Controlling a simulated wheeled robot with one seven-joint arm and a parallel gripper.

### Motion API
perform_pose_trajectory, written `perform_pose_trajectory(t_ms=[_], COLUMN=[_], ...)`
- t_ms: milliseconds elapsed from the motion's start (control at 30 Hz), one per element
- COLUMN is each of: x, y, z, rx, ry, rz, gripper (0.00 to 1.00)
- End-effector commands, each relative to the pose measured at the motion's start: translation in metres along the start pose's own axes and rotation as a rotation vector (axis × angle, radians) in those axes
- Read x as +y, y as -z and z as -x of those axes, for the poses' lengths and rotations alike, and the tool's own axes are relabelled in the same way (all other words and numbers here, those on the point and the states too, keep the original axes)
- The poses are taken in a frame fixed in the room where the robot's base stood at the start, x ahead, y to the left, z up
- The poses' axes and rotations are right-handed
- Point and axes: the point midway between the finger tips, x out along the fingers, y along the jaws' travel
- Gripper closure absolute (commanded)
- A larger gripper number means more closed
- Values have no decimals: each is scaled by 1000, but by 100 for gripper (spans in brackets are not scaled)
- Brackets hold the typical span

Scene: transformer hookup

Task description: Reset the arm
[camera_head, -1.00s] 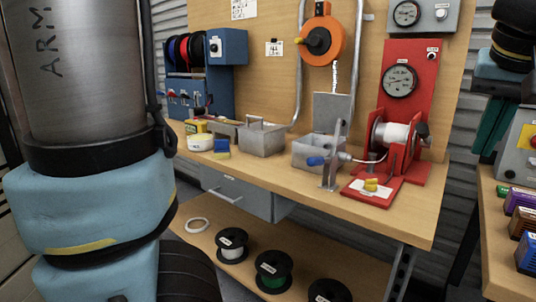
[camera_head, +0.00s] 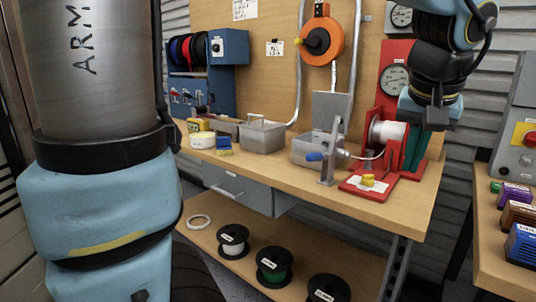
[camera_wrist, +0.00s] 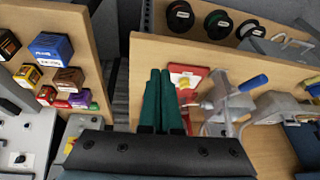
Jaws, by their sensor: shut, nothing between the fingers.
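My gripper (camera_head: 411,168) hangs from my blue and black arm at the right of the head view. Its two green fingers point down in front of the red winding stand (camera_head: 388,112) and hide part of its right side. In the wrist view the green fingers of my gripper (camera_wrist: 160,74) lie side by side, shut with nothing between them. I cannot tell how far the fingertips are from the stand or the bench top.
The wooden bench (camera_head: 300,178) carries metal bins (camera_head: 262,137) and a clamp with a blue handle (camera_head: 328,160). Spools (camera_head: 272,268) stand on the shelf below. A second table at the right (camera_head: 497,268) holds coloured blocks (camera_head: 523,245) and a grey control box (camera_head: 518,140).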

Motion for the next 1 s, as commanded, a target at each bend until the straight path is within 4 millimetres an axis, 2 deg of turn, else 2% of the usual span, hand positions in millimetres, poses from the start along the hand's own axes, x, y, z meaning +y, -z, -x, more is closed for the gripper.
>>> perform_pose_trajectory(t_ms=[167, 267, 400, 600, 700, 933, 1000], x=[-61, -104, -162, -229, -252, -287, -292], y=[-9, -23, -50, -101, -124, -171, -177], z=[-41, -66, -95, -122, -130, -139, -133], rx=[-69, -115, -169, -222, -239, -261, -264], ry=[26, 36, 42, 46, 47, 53, 54], rz=[67, 120, 201, 321, 371, 468, 483], gripper=[100, 100, 100, 100, 100, 100, 100])
